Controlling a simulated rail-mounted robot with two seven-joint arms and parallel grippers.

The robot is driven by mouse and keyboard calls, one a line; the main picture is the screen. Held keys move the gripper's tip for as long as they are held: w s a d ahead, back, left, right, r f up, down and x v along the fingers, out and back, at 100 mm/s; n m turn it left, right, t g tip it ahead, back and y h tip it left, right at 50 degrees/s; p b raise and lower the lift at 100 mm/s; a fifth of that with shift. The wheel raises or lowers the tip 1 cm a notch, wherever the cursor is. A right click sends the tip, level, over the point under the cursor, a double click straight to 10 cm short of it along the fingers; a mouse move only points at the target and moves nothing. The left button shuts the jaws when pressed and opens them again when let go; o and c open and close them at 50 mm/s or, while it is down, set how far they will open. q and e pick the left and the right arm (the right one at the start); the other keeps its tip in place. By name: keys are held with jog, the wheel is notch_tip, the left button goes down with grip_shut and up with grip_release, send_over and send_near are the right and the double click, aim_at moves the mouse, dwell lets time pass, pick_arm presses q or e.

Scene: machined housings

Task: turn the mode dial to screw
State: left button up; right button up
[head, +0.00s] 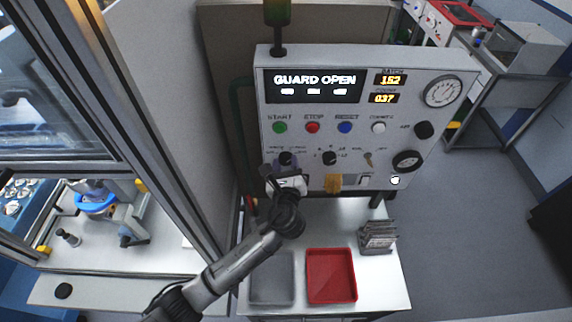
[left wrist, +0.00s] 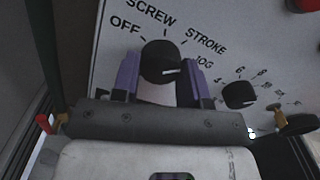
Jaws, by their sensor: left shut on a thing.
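The mode dial (head: 286,157) is a black round knob at the left of the white control panel (head: 440,120). It also shows in the left wrist view (left wrist: 161,58), with the labels OFF, SCREW, STROKE and JOG around it. Its white mark points to the right, on the JOG side, away from SCREW. My left gripper (head: 285,165) is at the dial. In the left wrist view its purple fingers (left wrist: 160,78) stand on both sides of the knob, shut on it. My right gripper is not in view.
Another black knob (head: 329,158) sits right of the dial. Green, red, blue and white buttons line the row above. The display (head: 313,86) reads GUARD OPEN. Below the panel are a red tray (head: 331,299), a grey tray (head: 272,298) and a grey rack (head: 378,237).

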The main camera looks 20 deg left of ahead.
pick_arm(q)
jog(key=n+b, duration=0.1)
jog(key=n, duration=0.2)
jog(key=shift+n, duration=0.4)
jog(key=n+b, duration=0.1)
jog(key=n, duration=0.1)
jog(key=shift+n, duration=0.3)
jog(key=n+b, duration=0.2)
jog(key=n, duration=0.3)
jog(key=shift+n, duration=0.4)
jog(key=shift+r+n+b, duration=0.1)
jog(key=shift+n+b, duration=0.45)
jog(key=shift+n, duration=0.65)
jog(key=o, duration=0.9)
